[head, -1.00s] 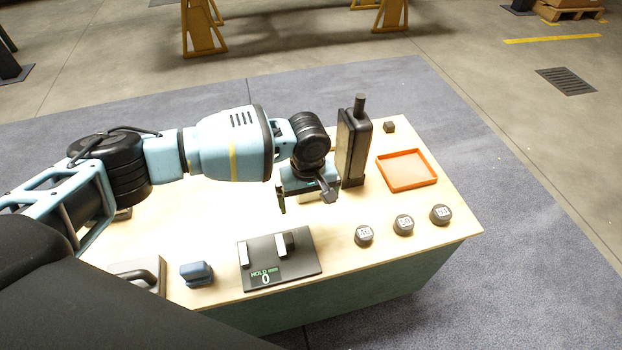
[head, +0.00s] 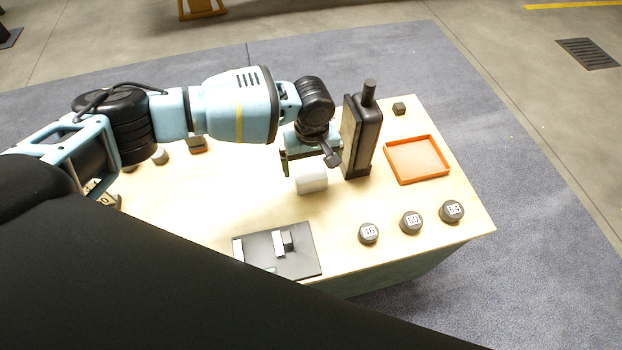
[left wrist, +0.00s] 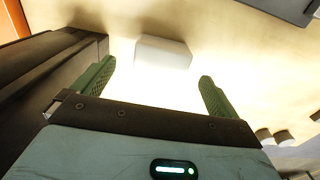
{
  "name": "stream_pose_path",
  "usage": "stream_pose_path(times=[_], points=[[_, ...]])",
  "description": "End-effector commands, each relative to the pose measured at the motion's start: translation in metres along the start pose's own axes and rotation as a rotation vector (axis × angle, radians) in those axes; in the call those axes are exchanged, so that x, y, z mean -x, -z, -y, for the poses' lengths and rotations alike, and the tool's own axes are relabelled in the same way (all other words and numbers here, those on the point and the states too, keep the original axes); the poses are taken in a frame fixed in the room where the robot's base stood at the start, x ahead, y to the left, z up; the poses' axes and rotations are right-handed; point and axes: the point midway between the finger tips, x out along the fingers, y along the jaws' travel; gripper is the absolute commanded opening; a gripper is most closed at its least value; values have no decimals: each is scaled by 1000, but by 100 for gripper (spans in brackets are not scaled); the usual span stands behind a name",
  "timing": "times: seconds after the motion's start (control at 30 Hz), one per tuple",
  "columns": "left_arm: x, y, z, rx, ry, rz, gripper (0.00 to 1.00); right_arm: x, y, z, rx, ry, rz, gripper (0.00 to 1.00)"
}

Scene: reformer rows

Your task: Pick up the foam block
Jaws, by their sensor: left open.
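The foam block (head: 311,178) is a small white block lying on the pale table, just on the near side of my left gripper (head: 308,160) in the head view. In the left wrist view, the block (left wrist: 163,53) lies beyond the fingertips, roughly in line with the gap between them. My left gripper (left wrist: 157,74) is open, with its two green fingers spread and nothing between them. In the head view the arm hides part of the gripper. My right gripper is not in view.
A tall dark upright device (head: 362,135) stands close to the right of my left gripper. Several round numbered weights (head: 411,222) line the near right edge. A dark display unit (head: 300,262) sits in front.

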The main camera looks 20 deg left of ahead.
Motion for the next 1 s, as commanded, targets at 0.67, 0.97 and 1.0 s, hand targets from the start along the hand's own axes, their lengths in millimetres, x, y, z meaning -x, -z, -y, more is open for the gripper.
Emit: stream_pose_path(times=[0.67,0.97,1.0], points=[[-54,-3,3,0,0,-1,98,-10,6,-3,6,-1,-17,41],[-53,-3,3,0,-1,-1,82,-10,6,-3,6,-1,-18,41],[-53,-3,3,0,0,-1,77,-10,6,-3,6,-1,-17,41]])
